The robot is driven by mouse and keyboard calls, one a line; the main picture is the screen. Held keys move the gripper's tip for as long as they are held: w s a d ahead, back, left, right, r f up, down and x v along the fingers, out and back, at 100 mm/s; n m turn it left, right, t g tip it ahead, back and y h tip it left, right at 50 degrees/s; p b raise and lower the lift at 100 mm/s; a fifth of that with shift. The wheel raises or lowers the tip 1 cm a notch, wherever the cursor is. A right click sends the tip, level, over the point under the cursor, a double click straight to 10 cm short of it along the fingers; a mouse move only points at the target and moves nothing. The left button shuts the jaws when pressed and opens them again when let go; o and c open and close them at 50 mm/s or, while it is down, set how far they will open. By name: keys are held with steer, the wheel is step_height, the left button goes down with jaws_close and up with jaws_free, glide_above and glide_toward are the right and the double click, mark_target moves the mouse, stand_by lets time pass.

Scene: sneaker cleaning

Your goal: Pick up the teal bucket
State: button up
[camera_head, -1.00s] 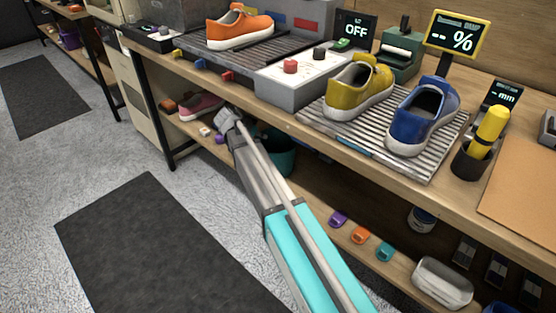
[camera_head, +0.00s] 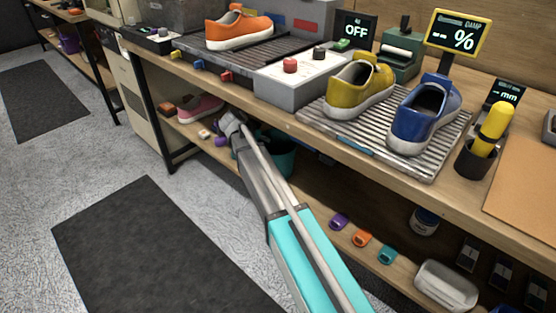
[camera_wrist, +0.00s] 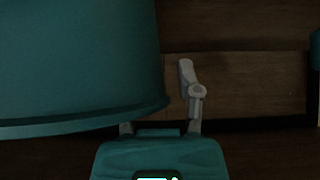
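The teal bucket (camera_head: 281,160) stands on the lower shelf under the bench, partly hidden by my arm and the bench edge. In the wrist view the bucket (camera_wrist: 75,65) is large and close, filling the upper left. My gripper (camera_head: 230,120) is low at the bench's front edge, left of the bucket. In the wrist view one finger of my gripper (camera_wrist: 161,70) stands just right of the bucket's side, with a small gap. The other finger is mostly hidden behind the bucket. The gripper looks open; I cannot tell whether the hidden finger touches the bucket.
The bench top (camera_head: 290,122) overhangs the shelf. A pink shoe (camera_head: 200,108) and small items lie left of my gripper. The floor at left is open.

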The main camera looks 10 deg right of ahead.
jaws_close()
steer(key=shift+r, duration=0.2)
stand_by(0.3)
step_height(320, 180, up, 4)
steer(key=p, duration=0.4)
steer(key=shift+f, duration=0.25)
steer(key=s+a, duration=1)
steer(key=a, duration=0.4)
steer(key=shift+s+a+f, duration=0.2)
steer(key=shift+s+a, duration=0.1)
